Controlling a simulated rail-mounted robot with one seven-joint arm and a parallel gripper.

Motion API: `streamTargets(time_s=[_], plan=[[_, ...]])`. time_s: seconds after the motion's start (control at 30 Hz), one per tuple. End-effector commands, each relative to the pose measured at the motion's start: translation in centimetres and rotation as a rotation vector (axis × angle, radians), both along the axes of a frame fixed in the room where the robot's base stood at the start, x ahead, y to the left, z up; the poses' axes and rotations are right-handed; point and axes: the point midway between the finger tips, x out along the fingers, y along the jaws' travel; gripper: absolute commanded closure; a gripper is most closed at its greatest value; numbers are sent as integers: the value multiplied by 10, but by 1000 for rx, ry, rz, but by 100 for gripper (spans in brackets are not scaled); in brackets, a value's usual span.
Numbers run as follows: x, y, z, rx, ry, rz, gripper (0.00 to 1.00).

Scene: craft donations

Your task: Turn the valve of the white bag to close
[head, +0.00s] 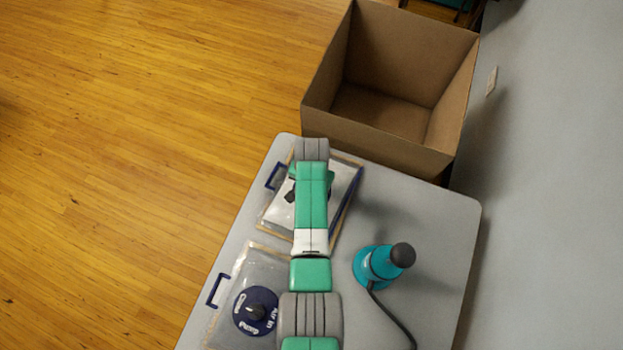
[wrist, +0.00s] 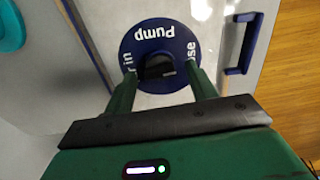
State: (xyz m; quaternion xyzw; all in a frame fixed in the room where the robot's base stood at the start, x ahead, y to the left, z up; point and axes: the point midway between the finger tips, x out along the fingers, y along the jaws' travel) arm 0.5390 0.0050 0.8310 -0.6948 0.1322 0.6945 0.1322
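The white bag (head: 346,182) lies flat on the table under my arm in the head view. In the wrist view its pale surface (wrist: 212,22) surrounds a round navy valve (wrist: 150,38) with a black knob (wrist: 158,66) in the middle. "Pump" reads upside down on the far side of the valve; the other words are partly covered by my fingers. My gripper (wrist: 160,75) is over the valve, one finger on each side of the knob, with some gap showing between fingers and knob. In the head view my arm hides most of the valve.
A greyer see-through bag with its own navy valve (head: 255,311) lies nearer on the table (head: 440,225). A teal pump (head: 376,264) with a dark cord stands to the right. An open cardboard box (head: 385,145) is beyond the far edge. A navy handle (wrist: 242,45) sticks out beside the white bag.

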Motion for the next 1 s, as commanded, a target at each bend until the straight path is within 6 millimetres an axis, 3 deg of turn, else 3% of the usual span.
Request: streamTargets(time_s=[0.17, 0.5, 0.87, 1.0], plan=[[0, 0, 7, 1, -1, 0, 44], [1, 0, 70, 0, -2, 0, 44], [0, 0, 78, 0, 0, 0, 44], [4, 13, 71, -28, 7, 129, 68]])
